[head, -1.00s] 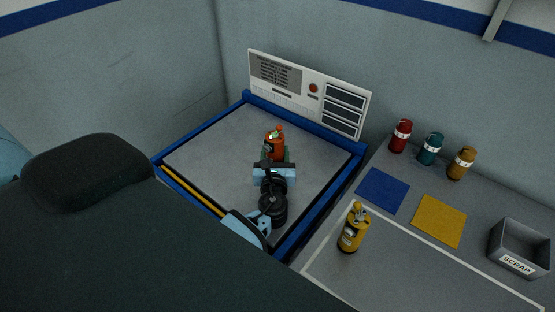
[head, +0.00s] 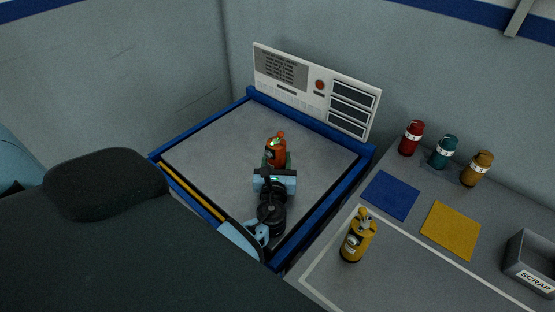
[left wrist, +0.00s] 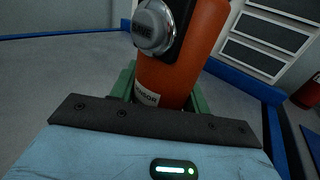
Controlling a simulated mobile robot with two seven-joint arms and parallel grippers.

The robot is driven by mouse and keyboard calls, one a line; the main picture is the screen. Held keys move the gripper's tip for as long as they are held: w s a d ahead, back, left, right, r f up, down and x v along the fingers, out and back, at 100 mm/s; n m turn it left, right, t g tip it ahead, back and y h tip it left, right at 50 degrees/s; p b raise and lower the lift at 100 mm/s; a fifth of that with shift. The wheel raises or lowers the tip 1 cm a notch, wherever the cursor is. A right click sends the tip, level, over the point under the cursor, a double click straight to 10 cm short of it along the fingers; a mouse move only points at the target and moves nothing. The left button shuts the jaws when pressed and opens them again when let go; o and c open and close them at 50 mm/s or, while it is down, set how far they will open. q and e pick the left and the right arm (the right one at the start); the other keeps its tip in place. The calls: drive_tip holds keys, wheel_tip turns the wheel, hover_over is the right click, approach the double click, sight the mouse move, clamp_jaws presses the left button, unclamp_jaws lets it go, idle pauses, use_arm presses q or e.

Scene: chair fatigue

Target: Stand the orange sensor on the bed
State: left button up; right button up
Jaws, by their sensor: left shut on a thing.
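The orange sensor (head: 275,148) stands roughly upright over the middle of the grey bed (head: 215,150) with its blue rim. My left gripper (head: 277,162) is shut on it low down, with green fingers on either side. In the left wrist view the orange sensor (left wrist: 190,50) shows a round silver cap on a dark mount and a white label near its bottom. Its base is hidden behind the gripper body, so I cannot tell whether it touches the bed. My right gripper is not in view.
A white panel (head: 315,90) stands behind the bed. On the right bench are a yellow canister (head: 358,240), red (head: 411,138), teal (head: 443,152) and amber (head: 477,169) ones, blue (head: 391,194) and yellow (head: 451,230) squares and a scrap bin (head: 531,264). Bed left of the sensor is clear.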

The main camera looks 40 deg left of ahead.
use_arm(q)
drive_tip(key=o, duration=1)
drive_tip(key=shift+o, duration=0.2)
drive_tip(key=v, duration=1.2)
drive_tip(key=shift+r, duration=0.1)
